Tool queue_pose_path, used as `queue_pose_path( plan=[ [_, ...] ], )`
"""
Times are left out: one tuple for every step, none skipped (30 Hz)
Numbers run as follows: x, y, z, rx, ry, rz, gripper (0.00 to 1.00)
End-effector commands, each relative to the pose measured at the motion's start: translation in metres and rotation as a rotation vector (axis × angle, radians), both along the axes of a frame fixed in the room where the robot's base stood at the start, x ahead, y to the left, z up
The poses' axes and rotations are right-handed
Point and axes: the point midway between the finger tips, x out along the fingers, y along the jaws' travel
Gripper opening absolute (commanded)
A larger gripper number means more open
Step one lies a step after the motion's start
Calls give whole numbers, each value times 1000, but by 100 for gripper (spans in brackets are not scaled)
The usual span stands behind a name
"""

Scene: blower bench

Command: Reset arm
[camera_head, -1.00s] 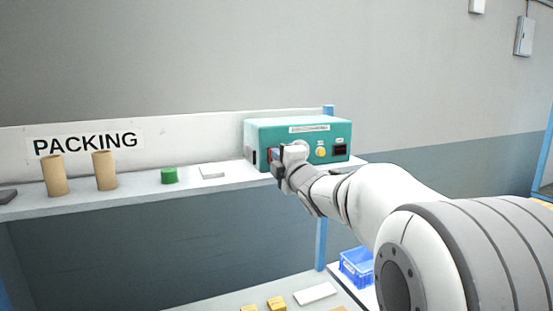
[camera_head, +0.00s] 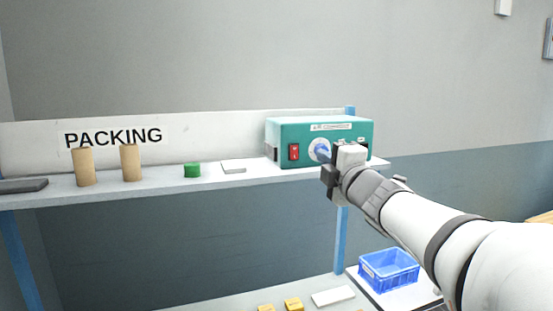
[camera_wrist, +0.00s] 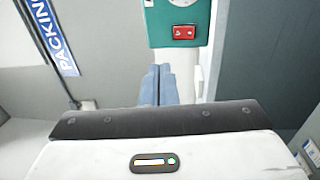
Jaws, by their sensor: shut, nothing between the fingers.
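My gripper (camera_head: 322,154) is in front of the teal blower box (camera_head: 287,129), near the white round dial (camera_head: 316,143) on its front. Its blue-grey fingers are together with nothing between them, as the wrist view shows (camera_wrist: 159,86). A red switch (camera_head: 293,152) is uncovered left of the gripper and also shows in the wrist view (camera_wrist: 184,33). My gripper and wrist hide the right part of the box's front. I cannot tell whether the fingertips touch the box.
The shelf (camera_head: 235,181) also carries two cardboard tubes (camera_head: 84,167), (camera_head: 131,162), a green cylinder (camera_head: 192,170), a white block (camera_head: 233,167) and a dark flat item (camera_head: 22,186). Below are a blue bin (camera_head: 388,270), yellow blocks (camera_head: 293,304) and a white slab (camera_head: 333,296).

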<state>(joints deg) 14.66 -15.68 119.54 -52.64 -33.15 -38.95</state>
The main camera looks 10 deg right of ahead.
Motion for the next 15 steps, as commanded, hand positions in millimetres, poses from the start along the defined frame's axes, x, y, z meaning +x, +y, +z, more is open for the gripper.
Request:
queue_pose_path(
  plan=[
    [0, 0, 0, 0, 0, 0, 0],
    [0, 0, 0, 0, 0, 1, 0],
    [0, 0, 0, 0, 0, 1, 0],
    [0, 0, 0, 0, 0, 1, 0],
    [0, 0, 0, 0, 0, 1, 0],
    [0, 0, 0, 0, 0, 1, 0],
    [0, 0, 0, 0, 0, 1, 0],
    [0, 0, 0, 0, 0, 1, 0],
    [-1, -1, -4, 27, 19, -16, 0],
    [-2, -4, -10, 61, 41, -39, 0],
    [-3, -7, -16, 101, 68, -66, 0],
    [-6, -12, -27, 168, 112, -108, 0],
    [-9, -17, -37, 223, 152, -146, 0],
    [-13, -21, -49, 284, 196, -186, 0],
    [-20, -25, -66, 371, 257, -241, 0]
  ],
)
